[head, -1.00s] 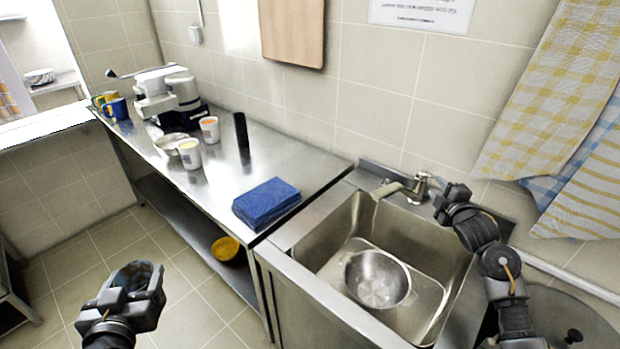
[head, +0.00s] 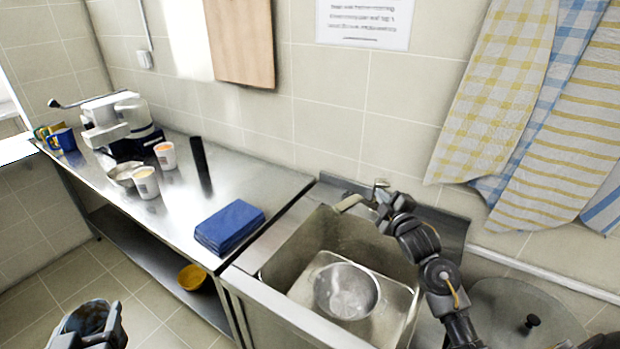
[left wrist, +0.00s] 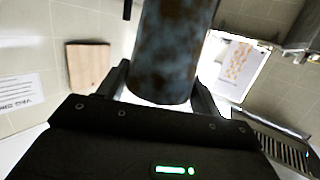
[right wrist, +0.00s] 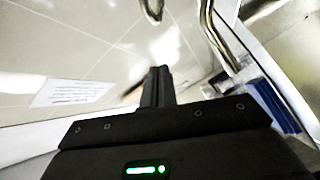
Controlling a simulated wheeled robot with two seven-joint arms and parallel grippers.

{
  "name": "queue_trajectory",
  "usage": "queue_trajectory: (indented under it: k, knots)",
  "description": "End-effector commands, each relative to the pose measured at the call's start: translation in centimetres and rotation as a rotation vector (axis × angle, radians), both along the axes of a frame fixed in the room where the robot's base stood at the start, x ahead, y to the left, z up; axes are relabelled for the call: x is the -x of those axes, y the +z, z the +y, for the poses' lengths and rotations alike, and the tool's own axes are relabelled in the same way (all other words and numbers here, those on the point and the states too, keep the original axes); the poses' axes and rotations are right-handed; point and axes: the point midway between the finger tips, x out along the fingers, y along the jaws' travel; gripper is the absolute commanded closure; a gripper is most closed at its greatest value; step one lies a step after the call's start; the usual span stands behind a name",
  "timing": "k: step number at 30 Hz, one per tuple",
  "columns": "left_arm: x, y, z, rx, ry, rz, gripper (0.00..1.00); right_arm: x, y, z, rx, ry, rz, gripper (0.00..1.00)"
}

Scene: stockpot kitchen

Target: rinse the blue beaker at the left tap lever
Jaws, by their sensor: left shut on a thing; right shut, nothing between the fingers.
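The blue beaker, dark and mottled (left wrist: 175,50), stands between the fingers of my left gripper (left wrist: 160,90) in the left wrist view. In the head view the beaker (head: 86,317) is at the bottom left, away from the sink and partly hidden by the gripper. The tap (head: 378,188) rises behind the sink, its spout (head: 352,202) reaching left over the basin. My right gripper (head: 398,203) is shut and empty at the tap, hiding part of it. I cannot tell whether it touches the lever. No running water is visible.
A metal bowl (head: 346,291) sits in the sink basin (head: 298,268). Blue folded cloths (head: 230,226) lie on the steel counter (head: 180,200). Cups, a dark cylinder (head: 200,166) and a machine (head: 118,125) stand farther left. A lidded round pot (head: 500,315) is at the right.

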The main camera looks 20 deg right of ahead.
Motion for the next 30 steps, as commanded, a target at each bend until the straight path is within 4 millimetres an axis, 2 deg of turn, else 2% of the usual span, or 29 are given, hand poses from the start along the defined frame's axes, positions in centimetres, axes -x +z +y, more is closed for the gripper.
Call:
queue_trajectory:
  k: [1, 6, 12, 15, 23, 26, 30]
  knots:
    - [0.0, 1.1, 0.0, 0.0, 0.0, 0.0, 0.57, -0.6, 1.4, 1.1, -0.115, -0.03, -0.05, 1.0]
    - [0.0, 1.9, 0.0, 0.0, 0.0, 0.0, 0.57, -1.2, 3.0, 2.4, -0.521, -0.165, -0.228, 1.0]
    - [0.0, 2.0, 0.0, 0.0, 0.0, 0.0, 0.57, 0.2, 2.5, 1.0, -0.859, -0.311, -0.398, 1.0]
    - [0.0, 1.9, 0.0, 0.0, 0.0, 0.0, 0.57, 1.1, 2.4, -0.4, -0.956, -0.359, -0.467, 1.0]
    - [0.0, 2.0, 0.0, 0.0, 0.0, 0.0, 0.57, 1.1, 2.5, -0.7, -1.008, -0.361, -0.495, 1.0]
    - [0.0, 2.3, 0.0, 0.0, 0.0, 0.0, 0.57, 0.6, 2.6, -1.1, -1.005, -0.362, -0.494, 1.0]
    - [0.0, 3.0, 0.0, 0.0, 0.0, 0.0, 0.57, -1.1, 2.9, -2.2, -1.003, -0.362, -0.494, 1.0]
